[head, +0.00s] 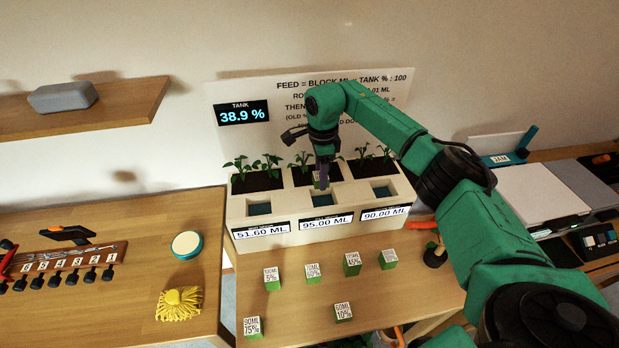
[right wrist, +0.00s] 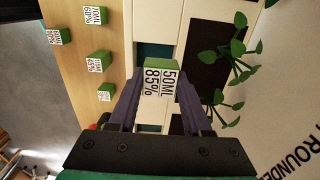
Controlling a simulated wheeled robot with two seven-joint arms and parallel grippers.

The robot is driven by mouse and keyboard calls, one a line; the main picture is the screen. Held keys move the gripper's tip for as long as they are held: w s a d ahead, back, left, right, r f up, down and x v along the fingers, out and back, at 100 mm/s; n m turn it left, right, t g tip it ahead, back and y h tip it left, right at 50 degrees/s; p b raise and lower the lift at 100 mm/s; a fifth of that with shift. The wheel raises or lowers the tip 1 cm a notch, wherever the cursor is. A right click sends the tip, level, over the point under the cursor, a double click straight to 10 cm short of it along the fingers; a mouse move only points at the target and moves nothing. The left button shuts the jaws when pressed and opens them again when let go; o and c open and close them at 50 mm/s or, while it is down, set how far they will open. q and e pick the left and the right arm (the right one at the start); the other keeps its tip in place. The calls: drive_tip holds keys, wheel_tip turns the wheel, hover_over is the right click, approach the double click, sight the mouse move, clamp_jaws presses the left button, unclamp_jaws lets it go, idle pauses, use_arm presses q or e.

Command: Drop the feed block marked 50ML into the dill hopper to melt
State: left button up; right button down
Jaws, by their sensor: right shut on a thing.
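My right gripper (head: 321,170) is shut on a green feed block (right wrist: 158,81) whose white face reads 50ML 85% in the right wrist view. In the head view the block (head: 320,181) is held upright just above and behind the middle hopper opening (head: 320,199) of the white planter (head: 290,236). The planter also has a left opening (head: 259,209) and a right opening (head: 381,191). Displays below them read 51.60 ML, 95.00 ML and 90.00 ML. The plant names are too small to read, so I cannot tell which hopper is dill. My left gripper is not in view.
Several other green blocks stand on the table in front, among them one marked 90ML 75% (head: 252,327). A tank display (head: 242,114) reads 38.9 %. Leafy plants (head: 304,160) rise behind the openings.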

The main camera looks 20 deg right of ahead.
sight(323, 204)
drive_tip(key=f+b, duration=0.1)
drive_tip(key=s+f+b, duration=0.1)
drive_tip(key=f+b, duration=0.1)
drive_tip(key=shift+s+d+f, duration=0.2)
drive_tip(key=shift+s+d, duration=0.15)
drive_tip(key=shift+s, duration=0.05)
drive_tip(key=f+b, duration=0.1)
drive_tip(key=f, duration=0.1)
drive_tip(key=f+b, duration=0.1)
drive_tip(key=f, duration=0.1)
drive_tip(key=shift+w+a+b, duration=0.15)
drive_tip(key=shift+w+b, duration=0.15)
drive_tip(key=shift+w, duration=0.1)
drive_tip(key=shift+f, duration=0.1)
drive_tip(key=shift+s, duration=0.15)
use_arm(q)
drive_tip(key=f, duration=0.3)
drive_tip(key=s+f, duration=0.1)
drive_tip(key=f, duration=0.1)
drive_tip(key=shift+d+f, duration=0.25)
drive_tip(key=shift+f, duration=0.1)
use_arm(e)
drive_tip(key=shift+c, duration=1.3)
unclamp_jaws()
drive_tip(key=shift+r, duration=0.2)
